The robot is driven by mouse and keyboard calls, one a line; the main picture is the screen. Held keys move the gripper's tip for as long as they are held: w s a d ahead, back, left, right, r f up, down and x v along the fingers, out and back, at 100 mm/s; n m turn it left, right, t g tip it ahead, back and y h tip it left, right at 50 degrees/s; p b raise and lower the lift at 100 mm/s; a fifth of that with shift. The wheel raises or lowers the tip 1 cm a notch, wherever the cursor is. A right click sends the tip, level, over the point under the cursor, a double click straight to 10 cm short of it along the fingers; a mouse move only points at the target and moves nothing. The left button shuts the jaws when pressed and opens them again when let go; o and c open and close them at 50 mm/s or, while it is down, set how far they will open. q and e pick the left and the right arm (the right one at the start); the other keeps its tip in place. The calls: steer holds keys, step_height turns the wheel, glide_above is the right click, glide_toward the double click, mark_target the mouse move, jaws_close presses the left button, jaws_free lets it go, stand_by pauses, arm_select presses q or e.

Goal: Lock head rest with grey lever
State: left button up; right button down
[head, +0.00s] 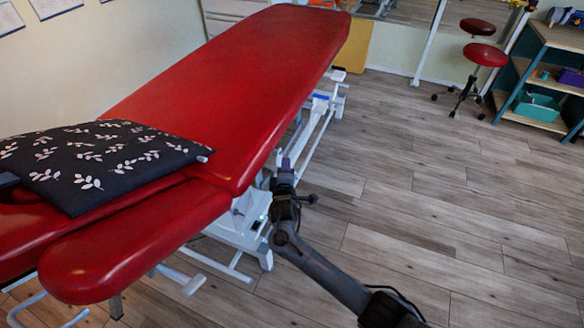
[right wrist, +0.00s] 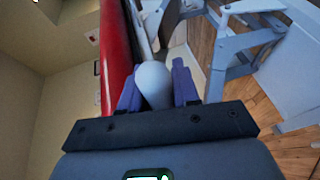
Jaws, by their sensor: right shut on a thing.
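The red treatment table (head: 240,75) runs diagonally across the head view. Its near end, with separate red pads (head: 130,255), lies at the lower left; a dark pillow covers much of that part, so the head rest is partly hidden. My right gripper (head: 284,166) is beside the right edge of the table, low near the white frame. In the right wrist view its two purple fingers (right wrist: 157,88) are shut on the rounded grey knob of the lever (right wrist: 153,82), just beside the red pad.
The dark pillow (head: 95,160) has a white leaf pattern. The white table frame (head: 245,225) stands close to my right gripper. Red stools (head: 485,55) and a shelf (head: 545,75) stand at the back right. The wooden floor to the right is clear.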

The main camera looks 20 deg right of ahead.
steer(key=c, duration=1.3)
jaws_free()
steer(key=o, duration=0.4)
steer(key=shift+s+a+r+p, duration=0.2)
steer(key=shift+s+a+p, duration=0.05)
steer(key=shift+s+p, duration=0.15)
steer(key=p+v, duration=0.4)
steer(key=v, duration=0.6)
steer(key=shift+d+f, duration=0.1)
steer(key=shift+f, duration=0.05)
